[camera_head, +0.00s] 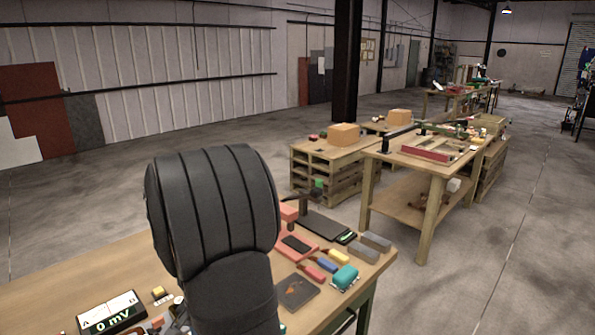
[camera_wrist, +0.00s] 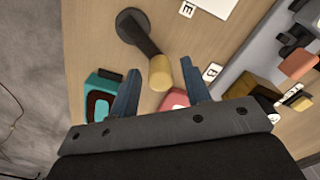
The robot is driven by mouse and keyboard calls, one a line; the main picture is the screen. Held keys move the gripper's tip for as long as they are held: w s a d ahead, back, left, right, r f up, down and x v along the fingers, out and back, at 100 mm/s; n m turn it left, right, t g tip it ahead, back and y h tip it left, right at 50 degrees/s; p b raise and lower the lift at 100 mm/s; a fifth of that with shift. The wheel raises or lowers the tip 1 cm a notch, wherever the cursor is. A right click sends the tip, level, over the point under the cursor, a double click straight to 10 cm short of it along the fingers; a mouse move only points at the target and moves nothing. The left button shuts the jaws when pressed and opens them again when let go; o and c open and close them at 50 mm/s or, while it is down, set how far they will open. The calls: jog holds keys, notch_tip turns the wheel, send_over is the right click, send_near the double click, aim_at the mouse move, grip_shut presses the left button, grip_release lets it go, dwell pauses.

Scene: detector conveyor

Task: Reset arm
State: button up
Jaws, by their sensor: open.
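My gripper (camera_wrist: 160,95) shows in the wrist view with its two blue-grey fingers spread apart. It is open, and nothing is visibly clamped between the fingers. A black lever-like part with a round base and a tan knob (camera_wrist: 160,73) lies beyond the fingertips. A teal item (camera_wrist: 98,100) is beside the left finger, and a pink item (camera_wrist: 174,98) shows between the fingers near the right one. In the head view my dark ribbed arm covers the middle of the workbench (camera_head: 75,272); my gripper is hidden there.
The bench holds a meter reading "0 mV" (camera_head: 108,314), a dark plate (camera_head: 297,291), a teal item (camera_head: 345,277), grey blocks (camera_head: 375,241) and a black flat device (camera_head: 322,225). Another wooden table (camera_head: 410,205) and a pallet stack (camera_head: 325,170) stand behind. Open concrete floor lies right.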

jog(key=shift+a+f, duration=0.15)
jog(key=shift+f, duration=0.25)
jog(key=shift+s+a+n, duration=0.15)
jog(key=shift+a+n, duration=0.1)
jog(key=shift+n, duration=0.45)
jog(key=shift+s+a+n, duration=0.1)
jog(key=shift+a+n, duration=0.1)
jog(key=shift+n, duration=0.5)
jog(key=shift+r, duration=0.1)
